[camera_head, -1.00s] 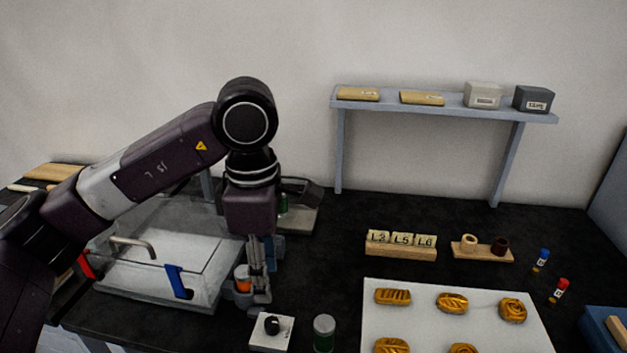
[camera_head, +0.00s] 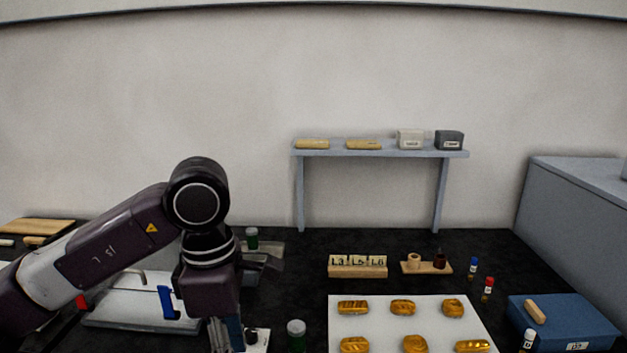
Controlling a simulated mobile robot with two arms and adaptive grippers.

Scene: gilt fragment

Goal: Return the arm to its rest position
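My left arm comes in from the left, with its elbow joint above the work surface. My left gripper (camera_head: 226,335) points down at the bottom edge of the view, beside a white box with a black knob (camera_head: 257,339). Its fingertips are cut off or too dark to read, so I cannot tell whether it is open or holds anything. My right arm and gripper are not in view.
A white board (camera_head: 380,326) with several golden pieces lies right of my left gripper. A green-filled jar (camera_head: 296,335) stands between them. A shelf (camera_head: 380,153) stands at the back. A blue box (camera_head: 563,322) is at the right. Dark table (camera_head: 300,283) is bare in the middle.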

